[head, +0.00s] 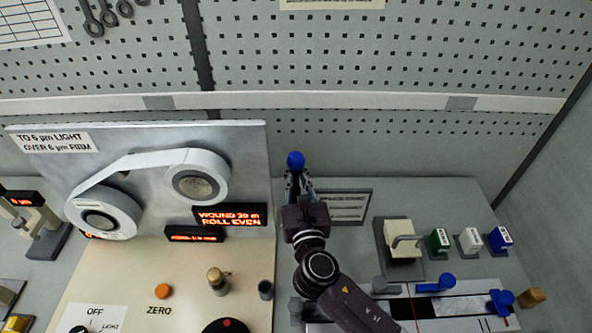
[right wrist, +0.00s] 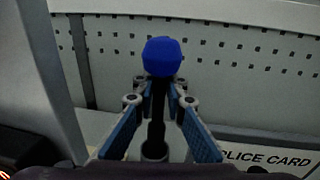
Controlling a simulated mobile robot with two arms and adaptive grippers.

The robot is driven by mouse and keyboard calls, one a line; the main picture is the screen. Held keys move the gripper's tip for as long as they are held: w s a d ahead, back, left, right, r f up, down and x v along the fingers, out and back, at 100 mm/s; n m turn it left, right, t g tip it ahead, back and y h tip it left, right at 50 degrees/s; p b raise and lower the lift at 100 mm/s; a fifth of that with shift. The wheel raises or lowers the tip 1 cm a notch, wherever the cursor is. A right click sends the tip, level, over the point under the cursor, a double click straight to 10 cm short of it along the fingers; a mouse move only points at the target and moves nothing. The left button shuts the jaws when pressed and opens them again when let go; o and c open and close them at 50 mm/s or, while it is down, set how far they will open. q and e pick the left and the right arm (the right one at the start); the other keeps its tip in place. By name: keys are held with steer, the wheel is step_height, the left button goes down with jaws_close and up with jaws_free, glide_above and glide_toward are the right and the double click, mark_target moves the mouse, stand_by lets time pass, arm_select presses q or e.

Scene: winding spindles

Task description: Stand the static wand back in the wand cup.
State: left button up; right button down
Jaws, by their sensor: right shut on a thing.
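The static wand shows a blue ball top (head: 295,160) and a dark stem. In the right wrist view the blue ball (right wrist: 162,57) is up and the black stem runs down between the fingers, close to upright. My right gripper (head: 297,180) is shut on the wand below the ball; its blue-padded fingers also show in the right wrist view (right wrist: 159,108). A grey round cup (right wrist: 154,150), seemingly the wand cup, is at the stem's lower end. I cannot tell whether the stem is seated on its bottom. In the head view my right gripper hides this cup. My left gripper is not in view.
The winding machine panel (head: 150,140) stands just left of my right gripper. A splice card sign (head: 345,206) is close on the right. A tape dispenser (head: 402,245), several small boxes and a slotted track (head: 455,305) are farther right. A pegboard wall (head: 400,60) is behind.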

steer(key=shift+f, duration=0.3)
steer(key=c, duration=1.9)
jaws_free()
steer(key=shift+s+d, duration=0.25)
steer(key=shift+s, duration=1.75)
steer(key=shift+s+d, duration=0.2)
steer(key=shift+s, duration=1.8)
steer(key=shift+s+d, duration=0.25)
steer(key=shift+s, duration=1.75)
